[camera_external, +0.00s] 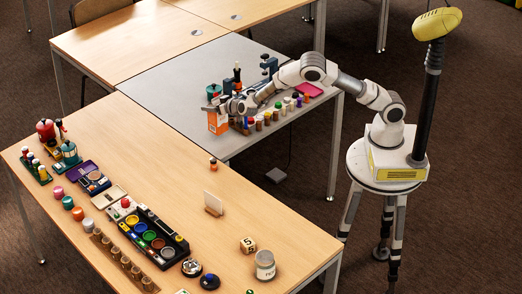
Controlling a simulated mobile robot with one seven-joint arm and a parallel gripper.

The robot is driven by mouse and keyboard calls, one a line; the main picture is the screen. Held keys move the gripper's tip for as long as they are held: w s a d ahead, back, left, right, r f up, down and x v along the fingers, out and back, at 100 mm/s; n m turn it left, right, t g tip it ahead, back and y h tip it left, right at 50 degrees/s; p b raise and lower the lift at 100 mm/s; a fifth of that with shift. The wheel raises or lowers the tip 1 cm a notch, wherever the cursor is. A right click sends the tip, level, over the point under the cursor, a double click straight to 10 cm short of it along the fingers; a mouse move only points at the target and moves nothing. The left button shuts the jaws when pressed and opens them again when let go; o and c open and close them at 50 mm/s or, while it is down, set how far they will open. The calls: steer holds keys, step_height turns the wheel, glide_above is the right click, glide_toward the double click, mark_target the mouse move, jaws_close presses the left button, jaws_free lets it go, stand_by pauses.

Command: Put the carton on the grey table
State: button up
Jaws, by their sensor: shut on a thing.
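An orange and white carton (218,123) is at the front left of the grey table (165,95), close to where it meets the wooden table in front. My gripper (222,108) is shut on the carton's upper part and partly hides it. The carton looks upright. I cannot tell whether its bottom rests on the grey surface or hangs slightly above it.
Several small bottles (268,117) stand on the grey table right of the carton, under my arm. A dark clamp-like tool (269,65) stands behind them. The grey table's left part is bare. The front wooden table (150,135) holds paints, jars and a die.

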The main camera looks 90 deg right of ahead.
steer(key=shift+f, duration=1.4)
steer(key=shift+f+b, duration=0.15)
steer(key=shift+b, duration=0.15)
steer(key=o, duration=1.2)
